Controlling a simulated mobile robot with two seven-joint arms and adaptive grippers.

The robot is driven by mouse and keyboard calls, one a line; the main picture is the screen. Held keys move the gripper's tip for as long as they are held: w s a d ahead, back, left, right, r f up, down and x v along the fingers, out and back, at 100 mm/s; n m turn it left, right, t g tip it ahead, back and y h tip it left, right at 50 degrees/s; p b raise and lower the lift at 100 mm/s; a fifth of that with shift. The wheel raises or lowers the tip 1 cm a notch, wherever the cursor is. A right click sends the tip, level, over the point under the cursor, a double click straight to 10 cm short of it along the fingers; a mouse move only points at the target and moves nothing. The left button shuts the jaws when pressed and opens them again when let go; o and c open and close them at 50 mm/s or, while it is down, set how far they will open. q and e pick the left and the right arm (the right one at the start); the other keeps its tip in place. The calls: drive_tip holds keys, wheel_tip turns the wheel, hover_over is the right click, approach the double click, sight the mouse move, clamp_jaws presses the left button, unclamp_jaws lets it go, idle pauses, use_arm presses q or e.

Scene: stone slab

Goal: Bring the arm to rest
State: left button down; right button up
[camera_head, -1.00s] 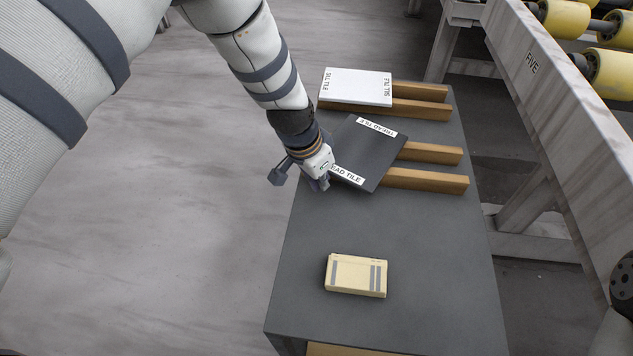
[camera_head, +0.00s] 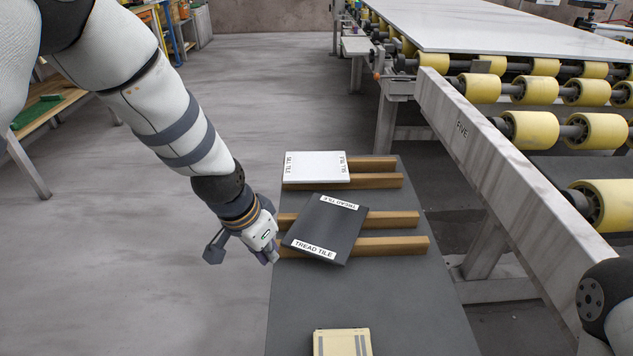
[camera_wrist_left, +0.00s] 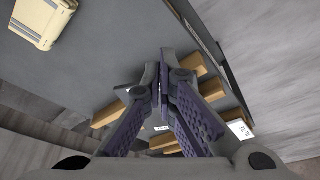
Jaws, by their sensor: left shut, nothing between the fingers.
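My left gripper (camera_head: 272,257) is at the left edge of the dark tread tile (camera_head: 325,226), by its lower left corner. It is shut and empty. Whether it touches the tile cannot be told. In the left wrist view, the fingers (camera_wrist_left: 163,88) meet at the tips, with wooden battens beyond them. The tread tile lies askew on two wooden battens, both its white labels visible. My right gripper is out of view.
A white sill tile (camera_head: 317,167) lies on battens at the slab's far end. A cream box (camera_head: 341,343) is at the near end. A roller conveyor frame (camera_head: 500,160) runs along the right. Open floor (camera_head: 140,270) lies left of the grey bench (camera_head: 385,300).

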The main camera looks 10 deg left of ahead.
use_arm(q)
drive_tip(key=s+a+f+n+g+p, duration=0.1)
drive_tip(key=s+f, duration=0.3)
drive_tip(key=s, duration=0.4)
drive_tip(key=s+a+f+n+g+p, duration=0.1)
drive_tip(key=s+f+g, duration=0.1)
drive_tip(key=s+f, duration=0.5)
drive_tip(key=s+a+r+n+g+y+p, duration=0.1)
drive_tip(key=s+r+n+g+p, duration=0.1)
drive_tip(key=s, duration=2.4)
drive_tip(key=shift+s+a+n, duration=0.15)
drive_tip(key=shift+a+n, duration=0.1)
drive_tip(key=shift+n, duration=0.55)
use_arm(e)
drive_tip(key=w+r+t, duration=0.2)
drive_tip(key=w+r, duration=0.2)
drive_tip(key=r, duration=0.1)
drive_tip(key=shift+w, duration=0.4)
use_arm(q)
drive_tip(key=shift+r, duration=0.1)
